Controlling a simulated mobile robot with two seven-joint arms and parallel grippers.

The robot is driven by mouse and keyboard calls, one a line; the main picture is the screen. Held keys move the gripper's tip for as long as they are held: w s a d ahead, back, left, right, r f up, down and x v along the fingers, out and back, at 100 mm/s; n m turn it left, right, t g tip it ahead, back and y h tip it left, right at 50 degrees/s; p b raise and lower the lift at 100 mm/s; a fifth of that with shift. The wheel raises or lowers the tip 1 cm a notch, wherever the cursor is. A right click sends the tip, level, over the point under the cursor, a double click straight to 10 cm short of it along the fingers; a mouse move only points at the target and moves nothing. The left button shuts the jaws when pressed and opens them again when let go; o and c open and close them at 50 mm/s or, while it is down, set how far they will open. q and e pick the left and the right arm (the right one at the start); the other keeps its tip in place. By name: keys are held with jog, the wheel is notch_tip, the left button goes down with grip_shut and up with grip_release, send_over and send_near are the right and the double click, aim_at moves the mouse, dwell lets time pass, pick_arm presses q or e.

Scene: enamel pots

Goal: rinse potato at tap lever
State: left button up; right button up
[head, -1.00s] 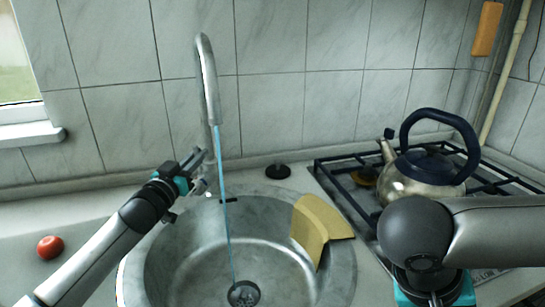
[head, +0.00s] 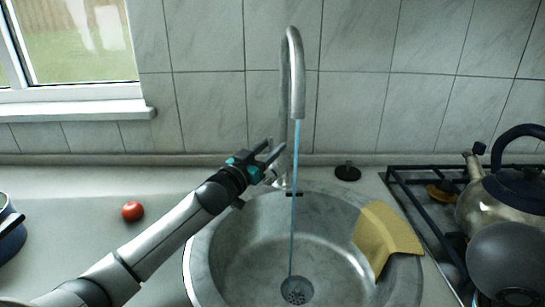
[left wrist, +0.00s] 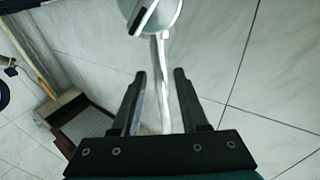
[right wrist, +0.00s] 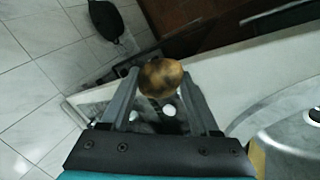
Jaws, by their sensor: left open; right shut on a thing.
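In the head view the grey tap (head: 297,80) stands behind the round steel sink (head: 236,235). A thin stream of water (head: 293,190) runs from its spout into the sink. My left gripper (head: 274,150) is open at the tap's base; I cannot tell whether it touches the lever. In the left wrist view a slim metal bar (left wrist: 163,75) shows between the open fingers. In the right wrist view my right gripper (right wrist: 161,90) is shut on the brown potato (right wrist: 161,76). The potato is hidden in the head view.
A yellow cloth (head: 385,237) hangs over the sink's right rim. A black plug (head: 347,172) lies behind the sink. A kettle (head: 500,205) stands on the hob (head: 428,207) at right. A tomato (head: 132,211) and a dark blue pot (head: 8,235) are on the left counter (head: 75,215).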

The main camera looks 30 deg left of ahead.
pick_arm(q)
jog(key=s+f+p, duration=0.1)
jog(key=s+p, duration=0.1)
jog(key=s, duration=0.9)
jog(key=shift+s+a+f, duration=0.15)
jog(key=shift+s+a, duration=0.1)
jog(key=shift+s, duration=0.1)
pick_arm(e)
jog(key=shift+r, duration=1.1)
